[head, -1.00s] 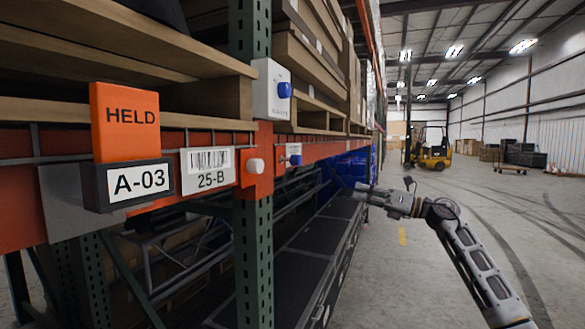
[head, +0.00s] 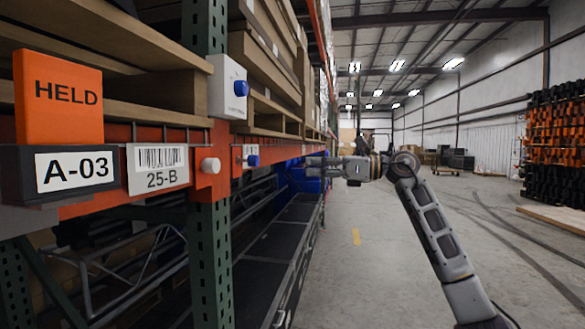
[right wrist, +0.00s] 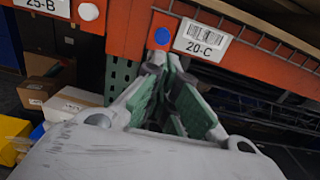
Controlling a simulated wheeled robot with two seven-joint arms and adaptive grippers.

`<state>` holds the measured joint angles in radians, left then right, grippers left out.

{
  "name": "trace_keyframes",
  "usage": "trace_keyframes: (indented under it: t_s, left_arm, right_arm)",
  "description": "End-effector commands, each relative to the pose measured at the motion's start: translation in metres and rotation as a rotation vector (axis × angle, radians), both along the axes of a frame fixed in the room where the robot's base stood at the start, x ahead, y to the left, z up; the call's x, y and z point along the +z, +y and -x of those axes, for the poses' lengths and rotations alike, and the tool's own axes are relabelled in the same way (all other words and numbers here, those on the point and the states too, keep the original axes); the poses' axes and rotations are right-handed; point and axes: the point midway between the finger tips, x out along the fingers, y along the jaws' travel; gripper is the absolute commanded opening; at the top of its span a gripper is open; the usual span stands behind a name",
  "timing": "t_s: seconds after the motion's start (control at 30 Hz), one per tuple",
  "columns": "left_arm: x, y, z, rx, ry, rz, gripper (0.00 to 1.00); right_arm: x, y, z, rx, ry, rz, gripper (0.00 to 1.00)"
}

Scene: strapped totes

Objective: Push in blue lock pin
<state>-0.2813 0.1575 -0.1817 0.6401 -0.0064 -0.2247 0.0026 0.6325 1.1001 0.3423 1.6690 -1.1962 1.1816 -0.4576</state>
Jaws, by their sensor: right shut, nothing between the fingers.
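The blue lock pin (right wrist: 162,36) sticks out of the orange rack in the right wrist view, beside the 20-C label (right wrist: 203,39). A small blue pin also shows on the rack beam in the head view (head: 253,161), in front of a small white plate. My right gripper (head: 310,168) is shut and empty, reaching left toward the rack. In the right wrist view its fingertips (right wrist: 166,66) are just below the blue pin; I cannot tell if they touch. My left gripper is out of view.
A blue knob (head: 241,88) sits on a white box on the green upright. A white pin (head: 210,165) is beside the 25-B label (head: 158,168). An orange HELD block (head: 58,98) stands above the A-03 sign (head: 75,170). The aisle floor (head: 385,250) is open.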

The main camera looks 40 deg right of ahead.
Motion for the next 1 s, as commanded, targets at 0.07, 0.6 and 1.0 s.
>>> trace_keyframes:
  t_s: [0.07, 0.6, 1.0]
  left_arm:
    - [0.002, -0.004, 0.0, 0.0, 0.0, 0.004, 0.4]
    - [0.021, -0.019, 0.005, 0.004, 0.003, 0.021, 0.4]
    - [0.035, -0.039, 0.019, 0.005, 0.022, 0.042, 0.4]
  right_arm:
    - [0.001, 0.003, -0.003, 0.001, 0.001, -0.001, 0.0]
    - [0.003, 0.042, -0.049, 0.003, -0.001, -0.002, 0.0]
    - [0.003, 0.075, -0.087, 0.002, -0.001, -0.003, 0.0]
